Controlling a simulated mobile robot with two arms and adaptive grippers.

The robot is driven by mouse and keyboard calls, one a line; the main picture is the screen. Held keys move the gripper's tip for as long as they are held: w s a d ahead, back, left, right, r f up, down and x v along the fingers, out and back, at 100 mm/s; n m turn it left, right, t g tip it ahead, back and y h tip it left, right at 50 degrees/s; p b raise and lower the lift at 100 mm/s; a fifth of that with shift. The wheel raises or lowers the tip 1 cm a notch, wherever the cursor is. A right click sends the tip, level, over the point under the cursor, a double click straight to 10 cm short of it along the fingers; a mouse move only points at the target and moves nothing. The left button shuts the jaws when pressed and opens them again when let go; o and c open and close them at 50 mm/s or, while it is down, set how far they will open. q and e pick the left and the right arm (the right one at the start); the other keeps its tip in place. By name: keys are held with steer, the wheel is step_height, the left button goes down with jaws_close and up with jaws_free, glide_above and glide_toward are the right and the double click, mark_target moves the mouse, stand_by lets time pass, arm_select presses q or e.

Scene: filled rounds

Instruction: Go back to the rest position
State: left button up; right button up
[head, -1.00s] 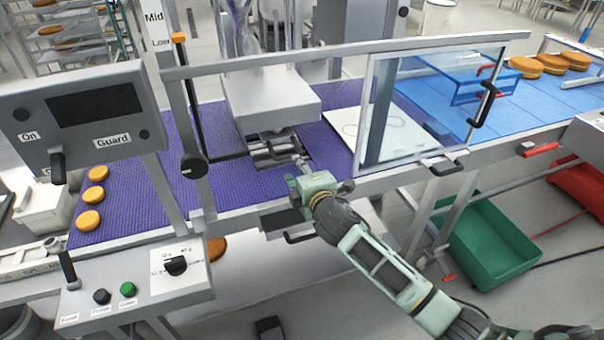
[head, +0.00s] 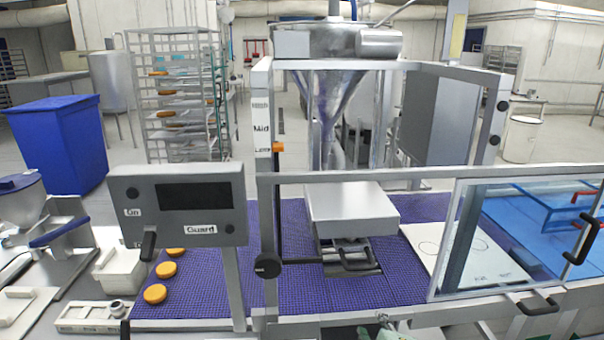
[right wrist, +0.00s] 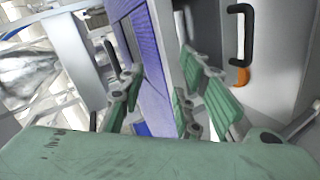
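My right gripper (head: 383,328) shows only as a small green part at the bottom edge of the head view, below the conveyor's front rail. In the right wrist view its green-padded fingers (right wrist: 160,97) are spread apart with nothing between them. The purple belt shows beyond that gap. My left gripper is not in view.
The purple conveyor belt (head: 205,295) carries several orange rounds (head: 167,269) at left. A filling machine (head: 350,210) with a metal hopper stands over it. A control panel (head: 180,200) is in front at left, a clear guard (head: 500,235) at right.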

steer(key=s+f+m+g, duration=0.3)
steer(key=s+m, duration=0.1)
steer(key=s, duration=0.7)
steer(key=s+f+m+g, duration=0.3)
steer(key=s+m+g, duration=0.1)
steer(key=s, duration=0.7)
steer(key=s+f+m+g, duration=0.3)
steer(key=s+m, duration=0.1)
steer(key=s, duration=0.7)
step_height(320, 180, down, 25)
steer(key=s+g, duration=0.1)
steer(key=s+d+f+g+b, duration=0.1)
steer(key=s+d+f, duration=0.2)
steer(key=s+f, duration=1.4)
steer(key=shift+s+d+f, duration=0.15)
steer(key=shift+s+f, duration=0.2)
steer(key=shift+f, duration=0.05)
